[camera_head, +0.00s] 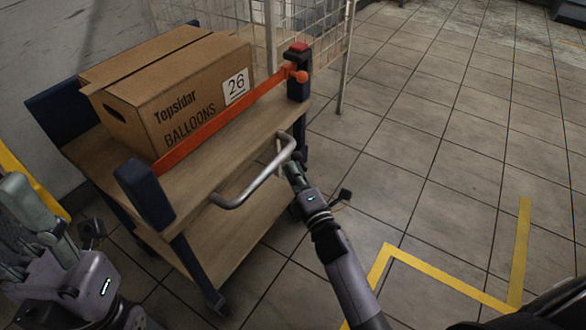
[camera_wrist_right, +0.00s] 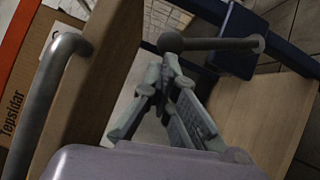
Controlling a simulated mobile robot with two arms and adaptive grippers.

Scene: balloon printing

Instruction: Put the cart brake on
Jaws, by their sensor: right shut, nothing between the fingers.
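The cart (camera_head: 240,135) stands at the left with wooden shelves, dark blue corner posts and a grey tubular handle (camera_head: 262,182). My right gripper (camera_head: 287,165) is shut and empty beside the handle's far end, partly hidden by it. In the right wrist view, my fingers (camera_wrist_right: 166,68) close together just below a dark grey bar with rounded ends (camera_wrist_right: 212,44), possibly the brake lever. I cannot tell whether they touch it. The handle (camera_wrist_right: 48,95) is at the left there. My left gripper (camera_head: 38,215) is at the left edge, away from the handle; its jaw opening is unclear.
A cardboard balloon box (camera_head: 175,95) sits on the top shelf behind an orange bar (camera_head: 225,115). A red-topped post (camera_head: 299,70) rises at the cart's far corner. A wire mesh cage (camera_head: 315,40) stands behind. Tiled floor (camera_head: 430,150) to the right is clear, with yellow tape lines.

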